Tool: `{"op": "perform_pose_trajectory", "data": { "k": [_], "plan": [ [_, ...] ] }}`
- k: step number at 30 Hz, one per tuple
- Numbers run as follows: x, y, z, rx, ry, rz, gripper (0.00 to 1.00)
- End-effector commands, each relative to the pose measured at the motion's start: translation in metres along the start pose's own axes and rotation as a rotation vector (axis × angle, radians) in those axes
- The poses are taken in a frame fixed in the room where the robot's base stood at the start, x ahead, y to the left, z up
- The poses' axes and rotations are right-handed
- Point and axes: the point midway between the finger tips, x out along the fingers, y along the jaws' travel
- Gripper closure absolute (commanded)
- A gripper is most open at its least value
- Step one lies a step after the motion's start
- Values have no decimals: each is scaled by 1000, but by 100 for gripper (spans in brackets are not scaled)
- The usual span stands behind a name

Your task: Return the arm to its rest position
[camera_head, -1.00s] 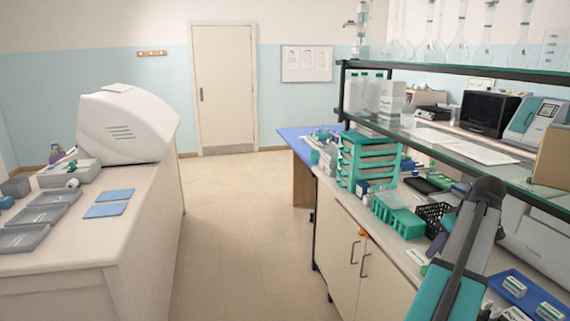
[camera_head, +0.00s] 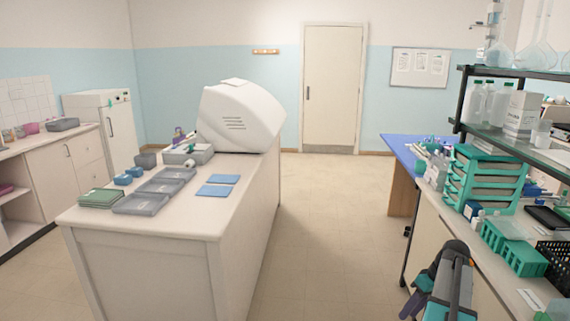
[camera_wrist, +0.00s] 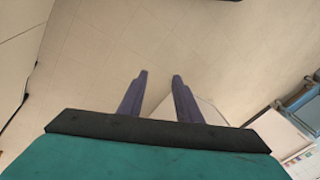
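My gripper (camera_wrist: 158,77) shows in the wrist view with its two purple fingers apart. Only floor and a pale surface show between and beyond them, and nothing is held. In the head view my arm is at the lower right, its teal and grey links in front of the right-hand bench's cabinets. A purple part of my gripper (camera_head: 416,299) shows beside the arm there, over the aisle side of the bench; its fingertips are not clear in that view.
The left island bench (camera_head: 130,216) carries grey trays (camera_head: 141,204), blue pads (camera_head: 217,190) and a large white machine (camera_head: 240,116). The right bench holds a teal rack (camera_head: 485,179) under a glass shelf. The tiled floor (camera_head: 320,230) between them is clear up to the door (camera_head: 333,88).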

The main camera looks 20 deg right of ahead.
Motion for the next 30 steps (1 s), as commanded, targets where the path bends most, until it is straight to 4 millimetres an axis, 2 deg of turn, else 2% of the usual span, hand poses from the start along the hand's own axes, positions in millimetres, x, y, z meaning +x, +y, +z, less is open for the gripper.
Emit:
{"op": "perform_pose_trajectory", "data": {
  "k": [1, 7, 16, 23, 30],
  "plan": [
    [19, -13, -7, -19, -20, -17, 69],
    [82, -58, -25, -77, -93, -68, 69],
    [172, -131, -32, -150, -212, -125, 69],
    [237, -187, -22, -196, -312, -152, 69],
    [298, -244, 5, -236, -420, -163, 69]
  ]
}}
